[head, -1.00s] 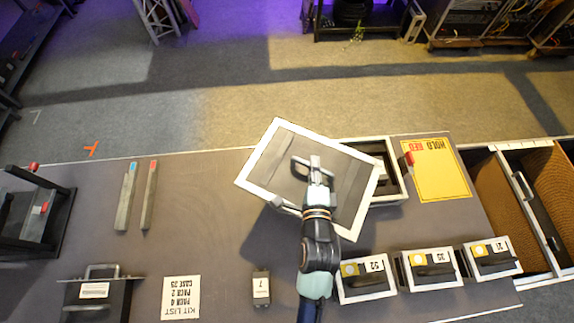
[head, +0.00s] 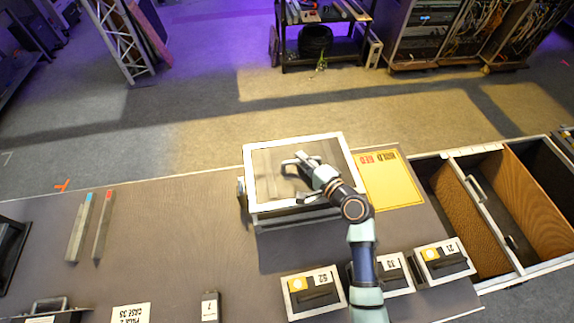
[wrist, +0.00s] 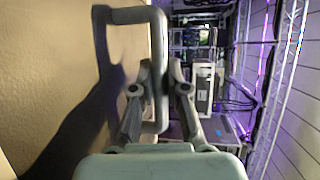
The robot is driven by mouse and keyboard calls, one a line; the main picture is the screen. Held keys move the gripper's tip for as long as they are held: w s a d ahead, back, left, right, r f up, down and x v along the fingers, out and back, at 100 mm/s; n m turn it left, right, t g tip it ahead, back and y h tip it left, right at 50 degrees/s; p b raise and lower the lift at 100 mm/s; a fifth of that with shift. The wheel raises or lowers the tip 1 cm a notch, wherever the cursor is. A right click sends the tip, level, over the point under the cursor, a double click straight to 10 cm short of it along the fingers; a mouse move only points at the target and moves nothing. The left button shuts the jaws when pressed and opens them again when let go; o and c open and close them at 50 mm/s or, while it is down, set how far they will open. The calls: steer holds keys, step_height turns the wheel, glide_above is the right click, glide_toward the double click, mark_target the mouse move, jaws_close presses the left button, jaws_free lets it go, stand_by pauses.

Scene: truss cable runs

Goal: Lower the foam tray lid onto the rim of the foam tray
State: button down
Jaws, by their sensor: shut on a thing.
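The foam tray lid (head: 272,180), a grey-brown panel with a white border, lies squared up over the foam tray (head: 298,217) in the head view. Only the tray's grey near side shows below the lid; its rim and inside are hidden. I cannot tell whether the lid touches the rim or hangs slightly above it. My gripper (head: 304,167) is shut on the lid's handle, coming in from the lower right. In the wrist view the grey handle loop (wrist: 157,70) passes between my gripper's fingers (wrist: 160,85), beside the beige lid surface.
A yellow sheet (head: 390,180) lies right of the tray. Several labelled small boxes (head: 313,291) stand along the near edge. Two bars (head: 80,225) lie at the left. Open bins (head: 475,200) adjoin the table's right side. The table between bars and tray is clear.

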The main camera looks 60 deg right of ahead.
mark_target(325, 200)
steer(key=shift+w+f, duration=0.1)
step_height(325, 200, down, 8)
steer(key=b, duration=0.8)
steer(key=shift+f, duration=0.2)
steer(key=shift+f, duration=0.2)
stand_by(0.6)
steer(key=c, duration=1.1)
jaws_free()
steer(key=shift+f+b, duration=0.1)
steer(key=shift+b, duration=0.2)
steer(key=v, duration=1.2)
steer(key=shift+a, duration=0.1)
